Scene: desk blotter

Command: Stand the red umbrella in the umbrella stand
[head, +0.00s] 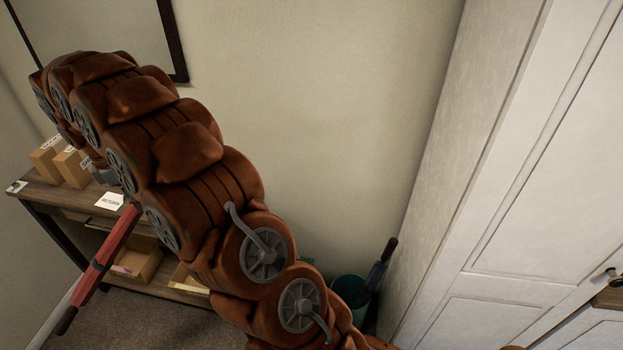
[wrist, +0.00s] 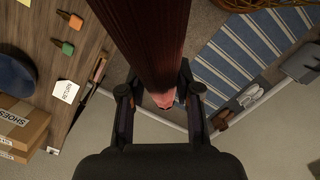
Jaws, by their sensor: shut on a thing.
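The red umbrella (head: 101,262) hangs at a slant at the left in the head view, in front of the wooden table, its lower end dark. In the wrist view its dark red body (wrist: 150,40) runs down from the top edge between the fingers of my gripper (wrist: 158,80), which is shut on it. A pinkish end shows between the fingers. In the head view my arm hides the gripper and the umbrella's upper part. The teal umbrella stand (head: 348,289) is on the floor by the white cabinet, partly behind my arm. A dark long thing (head: 378,272) leans in it.
The wooden table (head: 45,191) at the left carries cardboard boxes (head: 73,168) and a white card (head: 109,201). The white cabinet (head: 520,180) fills the right side. In the wrist view a blue striped rug (wrist: 238,55), white shoes (wrist: 249,95) and a wicker basket (wrist: 250,3) show.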

